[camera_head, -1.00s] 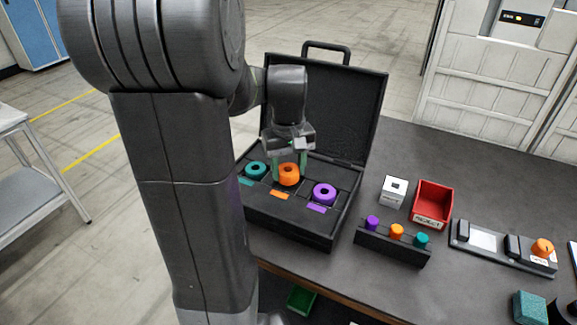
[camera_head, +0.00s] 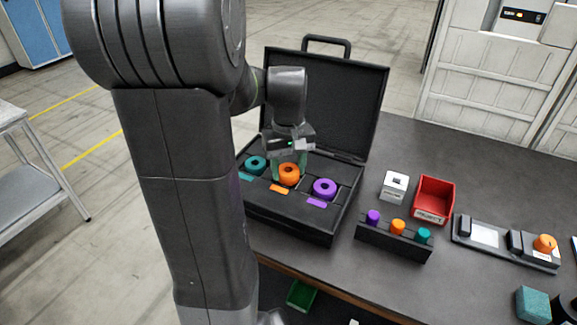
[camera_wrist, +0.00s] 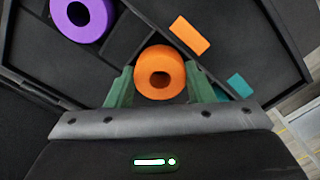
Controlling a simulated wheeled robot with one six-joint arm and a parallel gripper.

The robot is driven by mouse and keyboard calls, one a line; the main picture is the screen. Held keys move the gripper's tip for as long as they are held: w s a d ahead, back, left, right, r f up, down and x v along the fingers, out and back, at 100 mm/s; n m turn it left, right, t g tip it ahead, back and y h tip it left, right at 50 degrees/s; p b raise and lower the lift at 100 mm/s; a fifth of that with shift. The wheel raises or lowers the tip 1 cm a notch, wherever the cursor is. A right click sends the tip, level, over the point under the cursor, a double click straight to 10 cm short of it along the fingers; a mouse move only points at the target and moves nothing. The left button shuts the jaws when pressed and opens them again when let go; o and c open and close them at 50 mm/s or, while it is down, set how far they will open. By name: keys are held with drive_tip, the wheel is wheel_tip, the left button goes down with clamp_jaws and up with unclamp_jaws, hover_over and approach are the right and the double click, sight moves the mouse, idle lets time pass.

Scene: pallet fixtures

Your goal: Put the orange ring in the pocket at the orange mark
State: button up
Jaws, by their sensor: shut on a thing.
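The orange ring (camera_head: 288,174) is in the middle of the open black case (camera_head: 285,219), just behind the orange mark (camera_head: 279,189). My gripper (camera_head: 289,172) is over it from above. In the wrist view the ring (camera_wrist: 144,75) sits between my two green fingers, and the orange mark (camera_wrist: 189,36) lies beside it. My gripper (camera_wrist: 160,88) is shut on the ring. The ring looks low, at about the pocket level; its underside is hidden, so I cannot tell whether it rests on the floor of the pocket.
A teal ring (camera_head: 255,165) and a purple ring (camera_head: 324,188) sit on either side in the case. The raised lid (camera_head: 345,110) stands behind my gripper. A red bin (camera_head: 434,200), a white block (camera_head: 394,187) and a peg rack (camera_head: 394,242) stand right of the case.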

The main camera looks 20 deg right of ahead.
drive_tip(key=shift+f, duration=0.1)
drive_tip(key=o, duration=1.5)
drive_tip(key=shift+o, duration=0.2)
wheel_tip(320, 180, up, 9)
drive_tip(key=p, duration=0.7)
drive_tip(key=shift+p, duration=0.3)
